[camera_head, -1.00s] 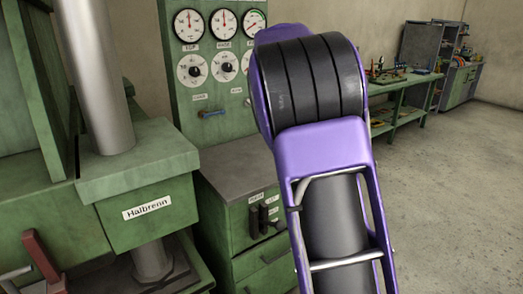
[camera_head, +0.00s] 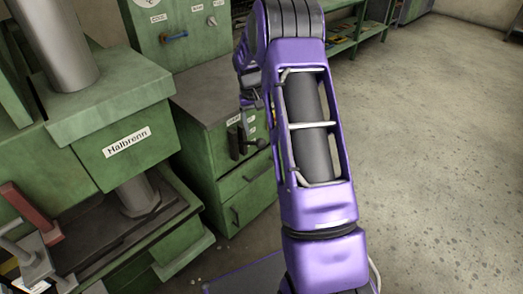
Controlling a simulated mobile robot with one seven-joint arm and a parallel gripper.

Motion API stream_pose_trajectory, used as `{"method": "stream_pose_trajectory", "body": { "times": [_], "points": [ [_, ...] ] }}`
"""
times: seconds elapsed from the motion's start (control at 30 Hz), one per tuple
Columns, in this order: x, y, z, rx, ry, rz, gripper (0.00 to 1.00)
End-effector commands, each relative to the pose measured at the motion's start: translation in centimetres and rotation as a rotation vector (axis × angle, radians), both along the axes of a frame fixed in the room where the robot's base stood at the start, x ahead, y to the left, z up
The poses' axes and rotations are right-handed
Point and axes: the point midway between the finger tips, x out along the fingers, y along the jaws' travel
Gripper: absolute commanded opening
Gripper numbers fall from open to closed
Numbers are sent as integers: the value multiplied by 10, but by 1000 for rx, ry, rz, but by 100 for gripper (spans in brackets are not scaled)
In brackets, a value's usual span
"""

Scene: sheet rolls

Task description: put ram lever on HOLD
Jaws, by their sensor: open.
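Two dark lever plates stand side by side on the front of the green cabinet, under small white labels too small to read. A dark lever (camera_head: 256,143) with a round knob sticks out from them to the right. I cannot tell which one is the ram lever or which mark it points to. My purple arm fills the middle of the view. My gripper (camera_head: 256,101) shows small and partly hidden beyond the arm, just above the lever plates. It is open, and nothing shows in it. I cannot tell whether it touches anything.
The press block labelled Halbrenn (camera_head: 125,145) stands at left, with a red-handled part (camera_head: 25,212) below. A green workbench (camera_head: 340,45) is at the back. Open floor lies right.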

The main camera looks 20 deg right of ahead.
Motion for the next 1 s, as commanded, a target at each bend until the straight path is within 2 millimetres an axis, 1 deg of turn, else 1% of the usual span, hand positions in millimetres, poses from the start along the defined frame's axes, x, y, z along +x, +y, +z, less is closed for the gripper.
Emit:
{"method": "stream_pose_trajectory", "body": {
  "times": [0.03,0.3,0.4,0.5,0.6,0.7,0.97,1.0],
  "points": [
    [-1,-2,-14,1,4,0,78],
    [-3,-8,-71,1,2,0,78],
    [-3,-10,-88,0,1,0,78],
    [-3,-12,-100,1,0,-1,78],
    [-3,-13,-107,0,-1,-1,78],
    [-3,-13,-111,-1,-3,-1,78],
    [-3,-14,-111,-1,-3,-1,78],
    [-3,-14,-111,-1,-3,-1,71]
  ]
}}
